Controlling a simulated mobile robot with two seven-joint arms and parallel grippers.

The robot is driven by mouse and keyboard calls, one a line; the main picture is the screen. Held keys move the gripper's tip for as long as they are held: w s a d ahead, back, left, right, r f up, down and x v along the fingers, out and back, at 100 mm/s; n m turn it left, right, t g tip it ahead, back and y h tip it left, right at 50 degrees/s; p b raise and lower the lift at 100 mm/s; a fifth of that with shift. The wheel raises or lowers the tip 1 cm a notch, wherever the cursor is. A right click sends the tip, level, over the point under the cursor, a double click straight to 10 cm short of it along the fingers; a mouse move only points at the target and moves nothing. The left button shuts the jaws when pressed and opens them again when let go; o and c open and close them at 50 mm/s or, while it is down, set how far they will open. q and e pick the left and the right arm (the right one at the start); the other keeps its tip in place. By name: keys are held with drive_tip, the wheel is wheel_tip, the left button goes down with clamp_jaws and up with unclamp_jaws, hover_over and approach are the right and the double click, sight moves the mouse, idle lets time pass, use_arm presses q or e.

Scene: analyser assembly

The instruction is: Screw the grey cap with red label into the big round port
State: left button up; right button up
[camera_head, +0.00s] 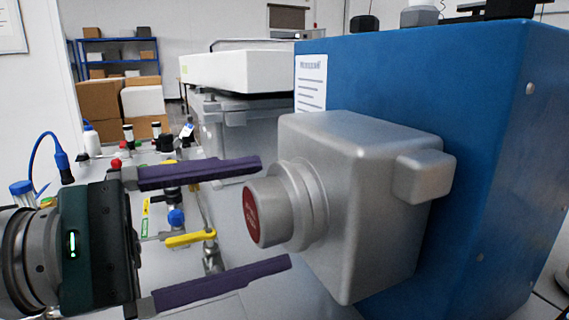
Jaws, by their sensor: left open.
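The grey cap with a red label (267,211) sits at the big round port (307,203), on the left face of a grey metal housing (355,200). Its red face points left, towards my left gripper. I cannot tell how deep it is seated. My left gripper (275,213) is open, with long purple fingers, one above and one below the cap's level in the picture. The fingertips reach about the cap, and I see no clear contact. The port's opening is hidden behind the cap. My right gripper is not in view.
The housing is fixed to a large blue analyser box (440,130) filling the right side. Behind my left gripper, a bench holds pipework with a yellow-handled valve (190,239) and small bottles. Boxes (100,100) and a blue shelf (118,50) stand far back.

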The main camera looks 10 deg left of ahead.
use_arm(q)
drive_tip(key=n+p, duration=0.3)
drive_tip(key=n, duration=0.1)
drive_tip(key=n+p, duration=0.3)
drive_tip(key=n, duration=0.2)
drive_tip(key=n+p, duration=0.3)
drive_tip(key=n, duration=0.1)
drive_tip(key=shift+r+n+p, duration=0.3)
drive_tip(key=shift+r, duration=0.1)
drive_tip(key=shift+f+n+p, duration=0.2)
drive_tip(key=shift+n+p, duration=0.15)
drive_tip(key=shift+n, duration=0.75)
drive_tip(key=shift+f, duration=0.15)
drive_tip(key=shift+c, duration=0.2)
